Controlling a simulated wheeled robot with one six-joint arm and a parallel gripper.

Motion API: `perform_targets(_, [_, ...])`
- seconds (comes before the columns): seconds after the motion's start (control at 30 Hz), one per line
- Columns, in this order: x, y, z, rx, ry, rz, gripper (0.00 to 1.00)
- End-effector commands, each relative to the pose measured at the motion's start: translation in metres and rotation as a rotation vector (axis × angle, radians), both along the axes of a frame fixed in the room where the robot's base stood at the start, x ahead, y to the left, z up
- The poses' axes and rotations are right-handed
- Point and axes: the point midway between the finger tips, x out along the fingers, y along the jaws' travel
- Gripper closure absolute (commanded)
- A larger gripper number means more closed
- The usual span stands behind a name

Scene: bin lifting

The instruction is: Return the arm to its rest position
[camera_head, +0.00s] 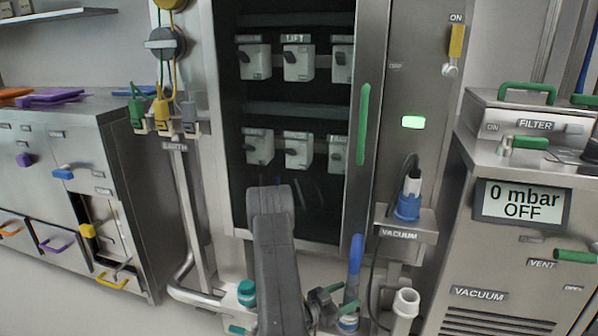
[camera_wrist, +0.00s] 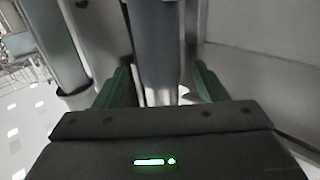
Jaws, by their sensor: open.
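A cabinet with white switch boxes (camera_head: 299,62) and a green door handle (camera_head: 363,124) stands ahead. The vacuum unit (camera_head: 480,293), its display reading 0 mbar OFF, is at right. A drawer bench (camera_head: 45,152) is at left. Pipe fittings (camera_head: 405,306) stand near my arm.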

Motion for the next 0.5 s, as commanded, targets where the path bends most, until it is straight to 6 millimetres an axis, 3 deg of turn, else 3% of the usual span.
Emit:
perform_targets(0.2, [0.016, -0.029, -0.002, 0.001, -0.002, -0.002, 0.35])
perform_targets(0.5, [0.020, -0.037, 0.003, -0.001, 0.000, 0.001, 0.35])
